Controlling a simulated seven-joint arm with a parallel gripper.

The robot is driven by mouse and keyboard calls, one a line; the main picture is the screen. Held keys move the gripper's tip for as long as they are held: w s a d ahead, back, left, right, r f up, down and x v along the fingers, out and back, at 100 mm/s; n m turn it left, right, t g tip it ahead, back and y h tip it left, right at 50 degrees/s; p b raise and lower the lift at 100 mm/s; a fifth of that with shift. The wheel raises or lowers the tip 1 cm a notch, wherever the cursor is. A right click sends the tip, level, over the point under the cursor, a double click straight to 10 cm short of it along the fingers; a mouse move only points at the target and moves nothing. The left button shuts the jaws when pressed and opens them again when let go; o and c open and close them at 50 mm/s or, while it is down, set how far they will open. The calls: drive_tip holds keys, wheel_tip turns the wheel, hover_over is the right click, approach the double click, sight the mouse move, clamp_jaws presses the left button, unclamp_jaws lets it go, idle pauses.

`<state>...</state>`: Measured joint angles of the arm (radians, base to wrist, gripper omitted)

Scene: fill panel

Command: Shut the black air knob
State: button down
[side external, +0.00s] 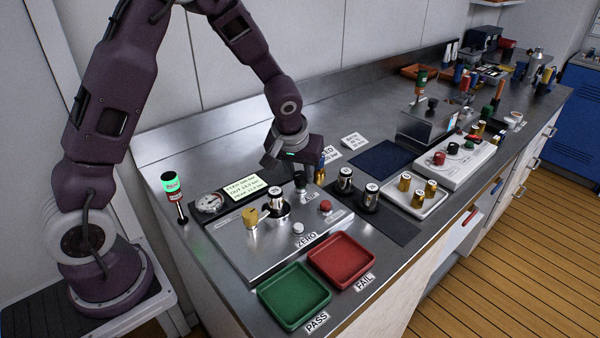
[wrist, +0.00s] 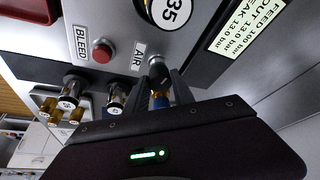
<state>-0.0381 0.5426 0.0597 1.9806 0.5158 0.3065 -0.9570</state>
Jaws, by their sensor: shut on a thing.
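The black air knob (side external: 300,181) stands on the grey metal panel (side external: 262,246), beside its AIR label. In the wrist view the knob (wrist: 157,66) shows at the fingertips next to the AIR label (wrist: 138,55). My gripper (side external: 299,173) comes down from above and is shut on the knob; the fingers (wrist: 163,84) partly hide it in the wrist view. How far the knob is turned cannot be told.
A silver-and-black cylinder marked 35 (wrist: 167,10) stands close to the knob. Green (side external: 294,296) and red (side external: 341,259) trays lie in front. The lamp (side external: 173,187) glows green.

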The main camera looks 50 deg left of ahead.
drive_tip(key=shift+m, duration=0.4)
drive_tip(key=m+h, duration=0.1)
drive_tip(key=m, duration=0.2)
drive_tip(key=shift+s+a+h, duration=0.1)
drive_tip(key=shift+a+h, duration=0.05)
drive_tip(key=shift+h, duration=0.15)
drive_tip(key=m+h, duration=0.1)
drive_tip(key=m, duration=0.2)
drive_tip(key=shift+a+m+t, duration=0.1)
drive_tip(key=shift+m+t, duration=0.2)
drive_tip(key=m+h, duration=0.2)
drive_tip(key=m, duration=0.2)
drive_tip(key=shift+a+m+g+h, duration=0.15)
drive_tip(key=shift+m+g+h, duration=0.4)
drive_tip(key=shift+m, duration=1.45)
drive_tip(key=c, duration=1.1)
unclamp_jaws()
drive_tip(key=shift+r, duration=0.1)
